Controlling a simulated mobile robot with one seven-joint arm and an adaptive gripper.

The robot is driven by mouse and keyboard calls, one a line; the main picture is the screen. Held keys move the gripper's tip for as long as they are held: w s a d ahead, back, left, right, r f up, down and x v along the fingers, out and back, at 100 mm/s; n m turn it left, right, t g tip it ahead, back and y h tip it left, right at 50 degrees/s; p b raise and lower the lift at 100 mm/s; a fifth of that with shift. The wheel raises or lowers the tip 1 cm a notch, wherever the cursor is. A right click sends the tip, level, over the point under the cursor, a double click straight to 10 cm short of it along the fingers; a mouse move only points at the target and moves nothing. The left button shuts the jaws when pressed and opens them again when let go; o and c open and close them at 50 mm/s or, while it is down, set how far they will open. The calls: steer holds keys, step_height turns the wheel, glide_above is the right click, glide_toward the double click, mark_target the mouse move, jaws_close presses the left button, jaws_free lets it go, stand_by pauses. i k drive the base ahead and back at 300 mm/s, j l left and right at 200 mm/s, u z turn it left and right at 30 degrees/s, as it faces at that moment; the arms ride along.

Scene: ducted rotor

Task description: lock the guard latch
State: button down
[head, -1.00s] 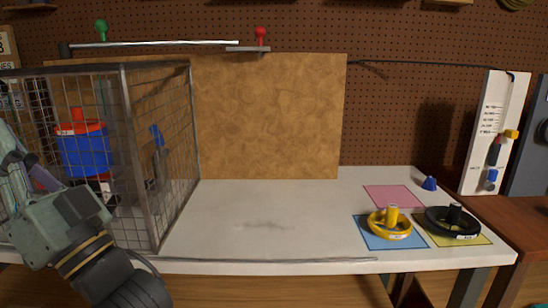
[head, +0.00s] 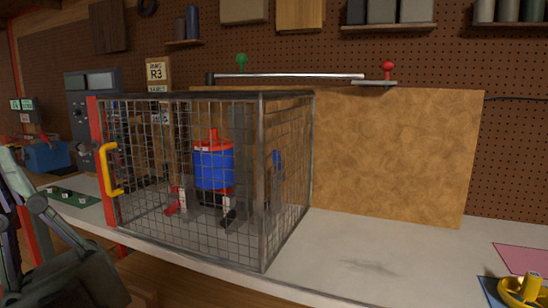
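The guard is a wire mesh cage (head: 263,230) on the bench, in the middle of the head view. Its left edge is a red upright (head: 101,160) with a yellow handle (head: 108,170) on it. The mesh door looks closed, but I cannot tell whether it is locked. Inside stands a blue and red rotor unit (head: 213,165). A blue lever-like part (head: 277,160) shows at the cage's right side; I cannot tell if it is the latch. My gripper (head: 22,205) is at the lower left, in front of the bench and apart from the cage. Its fingertips are partly cut off.
A tan board (head: 390,155) stands behind. The bench (head: 375,250) right of the cage is clear up to a yellow wheel (head: 522,290).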

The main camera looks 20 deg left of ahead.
mark_target(84, 148)
steer(key=u, duration=1.75)
steer(key=i+j, duration=0.2)
steer(key=i, duration=0.2)
steer(key=i+j, duration=0.25)
steer(key=i, duration=0.2)
steer(key=i+j, duration=0.2)
steer(key=i, duration=0.2)
steer(key=i+j, duration=0.2)
steer(key=i, duration=0.2)
